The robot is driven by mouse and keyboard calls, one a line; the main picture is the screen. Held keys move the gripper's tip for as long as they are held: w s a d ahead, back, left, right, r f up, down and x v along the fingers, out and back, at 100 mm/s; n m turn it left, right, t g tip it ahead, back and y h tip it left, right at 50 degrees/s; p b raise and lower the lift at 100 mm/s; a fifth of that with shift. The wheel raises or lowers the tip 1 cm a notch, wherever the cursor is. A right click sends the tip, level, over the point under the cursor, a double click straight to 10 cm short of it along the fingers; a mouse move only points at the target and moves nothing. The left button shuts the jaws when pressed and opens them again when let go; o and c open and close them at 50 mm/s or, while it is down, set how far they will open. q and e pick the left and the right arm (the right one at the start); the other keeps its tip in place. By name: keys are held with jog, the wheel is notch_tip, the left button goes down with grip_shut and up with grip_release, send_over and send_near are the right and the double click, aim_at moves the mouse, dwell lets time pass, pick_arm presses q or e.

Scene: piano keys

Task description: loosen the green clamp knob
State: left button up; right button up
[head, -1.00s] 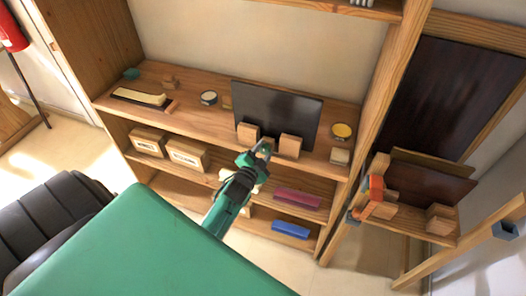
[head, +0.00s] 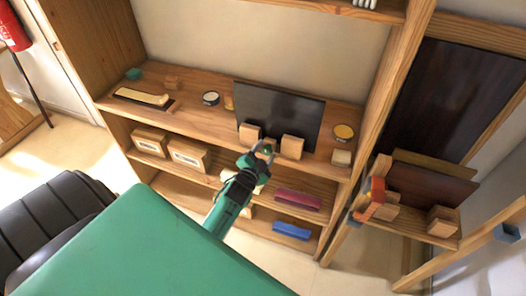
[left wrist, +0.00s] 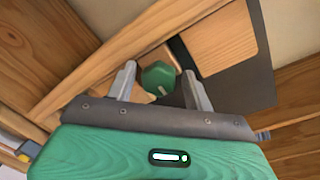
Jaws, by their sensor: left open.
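The green clamp knob (left wrist: 158,77) shows in the left wrist view between my two fingertips, with a white mark on its face. It sits in front of a wooden block at the foot of a dark panel (head: 282,108). My left gripper (left wrist: 161,80) is open, with one grey finger on each side of the knob and visible gaps. Whether the knob is fully between the fingers in depth I cannot tell. In the head view my left gripper (head: 263,150) reaches the shelf edge near the two wooden blocks, and the knob is small there. My right gripper is not in view.
Lower shelves hold labelled boxes (head: 188,154), a pink item (head: 298,200) and a blue item (head: 291,231). An easel with an orange clamp (head: 374,196) stands at right.

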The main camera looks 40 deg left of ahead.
pick_arm(q)
jog(key=shift+s+d+f, duration=0.15)
jog(key=shift+f, duration=0.05)
jog(key=shift+s, duration=0.25)
jog(key=s+d+r+b, duration=0.1)
jog(key=s+d+b, duration=0.1)
jog(key=s, duration=1.1)
jog(key=shift+r+b, duration=0.15)
jog(key=shift+b, duration=0.45)
jog(key=shift+w, duration=0.1)
